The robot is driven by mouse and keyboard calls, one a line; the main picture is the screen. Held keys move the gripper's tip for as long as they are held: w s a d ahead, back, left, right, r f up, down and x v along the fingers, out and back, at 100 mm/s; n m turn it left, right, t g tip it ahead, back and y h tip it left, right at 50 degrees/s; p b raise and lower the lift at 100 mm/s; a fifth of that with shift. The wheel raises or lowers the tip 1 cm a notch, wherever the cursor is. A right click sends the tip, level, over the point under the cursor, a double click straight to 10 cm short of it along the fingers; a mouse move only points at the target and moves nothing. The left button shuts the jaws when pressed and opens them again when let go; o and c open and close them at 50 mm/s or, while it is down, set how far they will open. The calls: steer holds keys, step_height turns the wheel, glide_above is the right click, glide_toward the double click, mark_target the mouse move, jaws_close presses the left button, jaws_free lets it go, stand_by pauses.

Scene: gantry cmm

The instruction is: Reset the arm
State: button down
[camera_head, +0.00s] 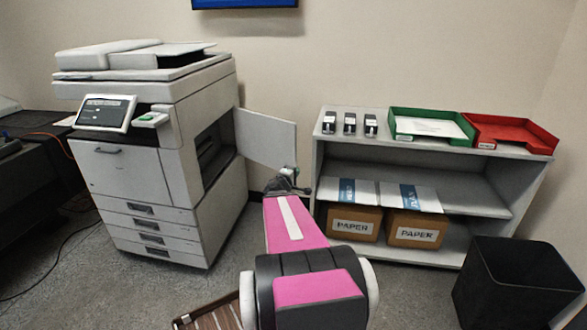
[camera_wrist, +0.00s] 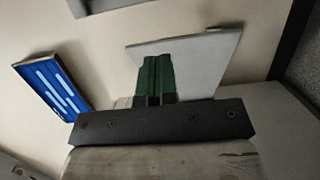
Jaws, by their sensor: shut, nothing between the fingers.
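My arm, with pink covers, reaches forward from the bottom of the head view. My gripper (camera_head: 289,173) is at its far end, small and partly hidden by the wrist, in front of the printer's open side door (camera_head: 265,138). In the wrist view my gripper (camera_wrist: 155,80) shows two green fingers pressed together, with nothing between them. A pale flat panel (camera_wrist: 198,58) stands behind the fingers. Whether the fingers touch the door I cannot tell.
A large printer (camera_head: 125,180) stands left. Right is a grey shelf (camera_head: 330,150) with a green tray (camera_head: 397,135), a red tray (camera_head: 540,140) and paper boxes (camera_head: 355,222). A black bin (camera_head: 510,285) stands front right. A blue wall screen (camera_wrist: 48,88) shows beyond.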

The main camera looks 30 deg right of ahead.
steer(key=shift+s+a, duration=0.1)
steer(key=shift+s, duration=0.25)
steer(key=s+a+f+m+g+y, duration=0.2)
steer(key=a+y, duration=0.3)
steer(key=a, duration=0.7)
steer(key=s+a+f+m+g+y, duration=0.2)
steer(key=s+a+f+g+y, duration=0.2)
steer(key=a, duration=0.9)
steer(key=s+a+f+m+g+y, duration=0.2)
steer(key=a+y, duration=0.4)
steer(key=a, duration=0.6)
steer(key=shift+s+a+f+g, duration=0.25)
steer(key=shift+s+f+g, duration=0.5)
steer(key=shift+f+g, duration=0.1)
steer(key=shift+s+d, duration=0.1)
